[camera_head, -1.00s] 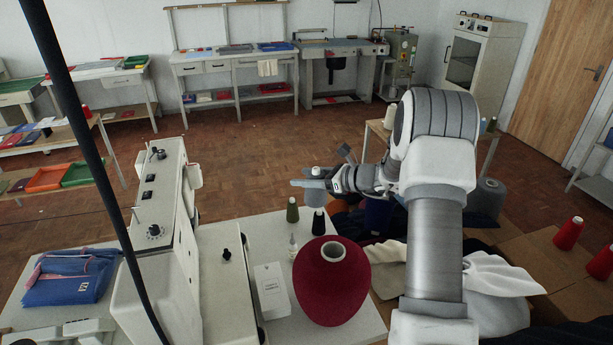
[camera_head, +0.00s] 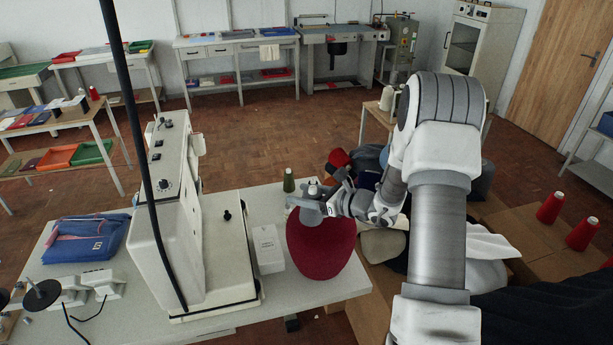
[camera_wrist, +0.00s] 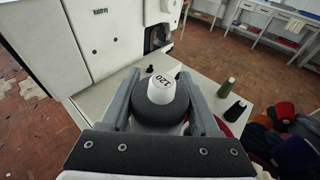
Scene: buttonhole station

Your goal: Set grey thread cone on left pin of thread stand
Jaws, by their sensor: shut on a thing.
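My gripper (camera_head: 308,210) is shut on the grey thread cone, whose pale tip (camera_head: 313,188) shows above the fingers. In the wrist view the dark grey cone (camera_wrist: 158,90) stands upright between the fingers, with a white top marked "120".
A sewing machine (camera_head: 175,215) and a thin black rod (camera_head: 140,150) stand between the gripper and the discs. A black cone (camera_wrist: 232,112) shows in the wrist view.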

